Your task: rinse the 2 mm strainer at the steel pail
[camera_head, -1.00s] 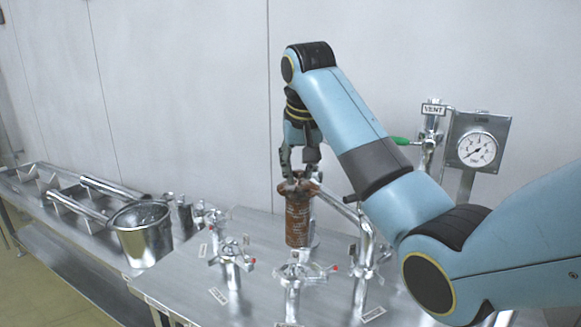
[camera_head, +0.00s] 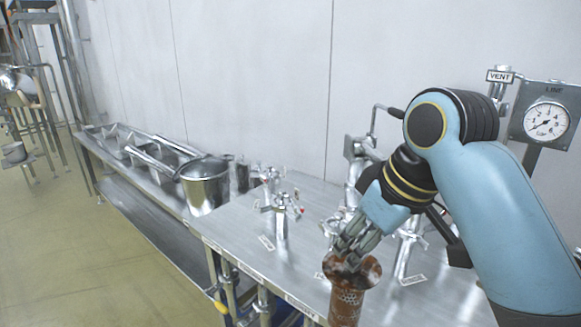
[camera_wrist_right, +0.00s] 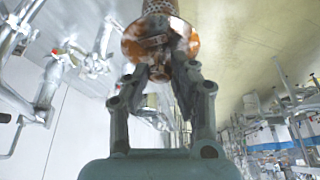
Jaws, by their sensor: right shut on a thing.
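A strainer (camera_head: 346,297), a perforated tube with a round flange at its top, is stained rusty brown. My right gripper (camera_head: 352,246) is shut on its top end and holds it upright at the front edge of the steel table. Its lower end is cut off by the picture's bottom edge. In the right wrist view the strainer (camera_wrist_right: 160,38) hangs between the fingers of my right gripper (camera_wrist_right: 158,75). The steel pail (camera_head: 207,190) stands further left, apart from the strainer, on the lower bench. My left gripper is not in view.
Several steel valve fittings (camera_head: 281,214) with small tags stand on the table (camera_head: 245,222). Steel trays and tubes (camera_head: 150,158) lie left of the pail. A pressure gauge (camera_head: 546,121) and a VENT sign (camera_head: 499,76) are at right. The floor (camera_head: 100,260) at left is open.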

